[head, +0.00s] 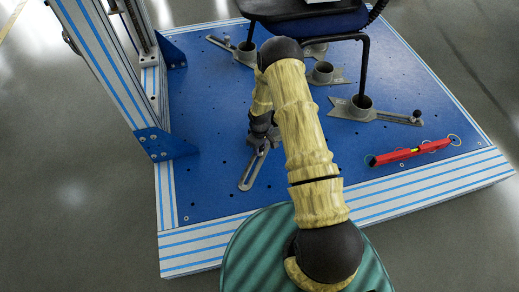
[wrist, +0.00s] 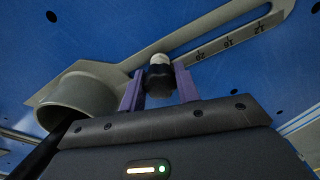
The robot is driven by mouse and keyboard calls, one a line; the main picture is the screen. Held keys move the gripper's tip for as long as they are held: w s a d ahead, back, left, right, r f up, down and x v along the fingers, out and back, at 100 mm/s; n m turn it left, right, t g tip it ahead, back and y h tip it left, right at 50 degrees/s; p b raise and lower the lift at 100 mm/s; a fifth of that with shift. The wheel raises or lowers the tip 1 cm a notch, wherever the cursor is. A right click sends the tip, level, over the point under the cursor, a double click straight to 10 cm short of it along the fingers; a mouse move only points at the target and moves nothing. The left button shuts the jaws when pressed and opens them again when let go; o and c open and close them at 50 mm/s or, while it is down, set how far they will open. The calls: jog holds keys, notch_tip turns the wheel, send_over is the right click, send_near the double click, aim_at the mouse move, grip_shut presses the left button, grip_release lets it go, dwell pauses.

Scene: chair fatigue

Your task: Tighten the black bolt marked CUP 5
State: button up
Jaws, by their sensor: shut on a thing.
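A black bolt (wrist: 160,80) with a pale top stands at the slotted arm (wrist: 225,42) of a grey cup bracket in the wrist view. My gripper (wrist: 159,74) has its two purple fingers on either side of the bolt and is shut on it. The bracket's cup (wrist: 75,100) is to the left, with a dark leg in it. In the head view, my gripper (head: 262,147) is low over the bracket's slotted arm (head: 248,176), and my arm hides the cup. No CUP 5 marking can be read.
Other cup brackets (head: 362,104) stand on the blue plate (head: 215,130), holding legs of a chair (head: 305,28). Other bolts (head: 417,115) are on their arms. A red level (head: 410,153) lies at the right front. A frame column (head: 105,65) rises at the left.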

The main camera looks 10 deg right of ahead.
jog(key=shift+m, duration=0.7)
jog(key=m+p, duration=0.1)
jog(key=m, duration=0.1)
jog(key=shift+r+m, duration=0.15)
jog(key=shift+m, duration=0.85)
jog(key=m+p, duration=0.1)
jog(key=m, duration=0.1)
jog(key=shift+m, duration=1)
jog(key=o, duration=1)
